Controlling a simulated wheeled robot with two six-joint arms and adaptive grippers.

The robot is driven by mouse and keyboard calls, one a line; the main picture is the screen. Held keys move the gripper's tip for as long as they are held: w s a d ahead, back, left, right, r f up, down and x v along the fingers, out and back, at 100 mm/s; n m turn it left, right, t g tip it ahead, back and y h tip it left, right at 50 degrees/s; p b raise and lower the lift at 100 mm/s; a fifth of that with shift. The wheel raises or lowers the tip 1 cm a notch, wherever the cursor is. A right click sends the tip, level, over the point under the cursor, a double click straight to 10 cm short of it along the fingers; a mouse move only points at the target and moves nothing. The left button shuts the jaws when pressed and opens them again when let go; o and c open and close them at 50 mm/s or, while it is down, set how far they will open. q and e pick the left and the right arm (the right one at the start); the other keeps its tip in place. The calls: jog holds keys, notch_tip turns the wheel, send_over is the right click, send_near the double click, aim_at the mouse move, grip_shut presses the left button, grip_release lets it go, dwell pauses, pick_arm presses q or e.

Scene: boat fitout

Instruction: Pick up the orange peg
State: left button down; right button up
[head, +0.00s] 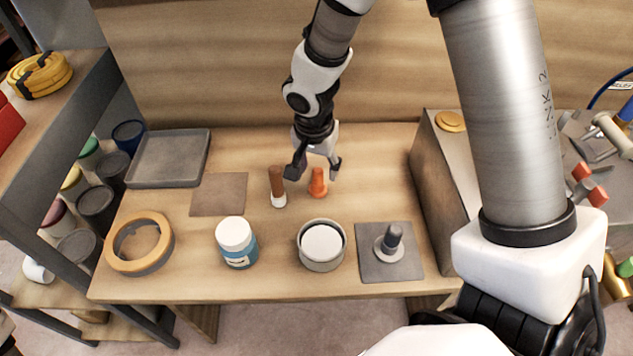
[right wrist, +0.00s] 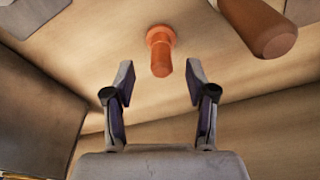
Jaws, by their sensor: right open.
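The orange peg (head: 318,183) stands upright on the wooden bench, with a wider base at its foot. In the right wrist view the orange peg (right wrist: 161,52) lies just beyond the fingertips, centred between them and untouched. My right gripper (head: 312,172) is open and empty, with its fingers pointing down over the peg; it also shows open in the right wrist view (right wrist: 161,84). My left gripper is not in view.
A brown-handled tool (head: 277,185) stands close left of the peg. A blue-white jar (head: 236,243), a round tin (head: 322,262) and a grey pad (head: 372,268) with a dark peg are nearer. A wooden box (head: 428,190) bounds the right; a tray (head: 133,170) lies left.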

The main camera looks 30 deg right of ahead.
aim_at(317, 170)
jog(key=f, duration=0.2)
jog(key=f+b, duration=0.1)
jog(key=f, duration=0.1)
jog(key=shift+w+d, duration=0.25)
jog(key=shift+w, duration=0.15)
jog(key=shift+s+r, duration=0.1)
jog(key=c, duration=1)
jog(key=shift+r, duration=0.1)
jog(key=shift+c, duration=0.2)
notch_tip(317, 170, up, 10)
jog(key=p, duration=0.2)
jog(key=shift+p, duration=0.3)
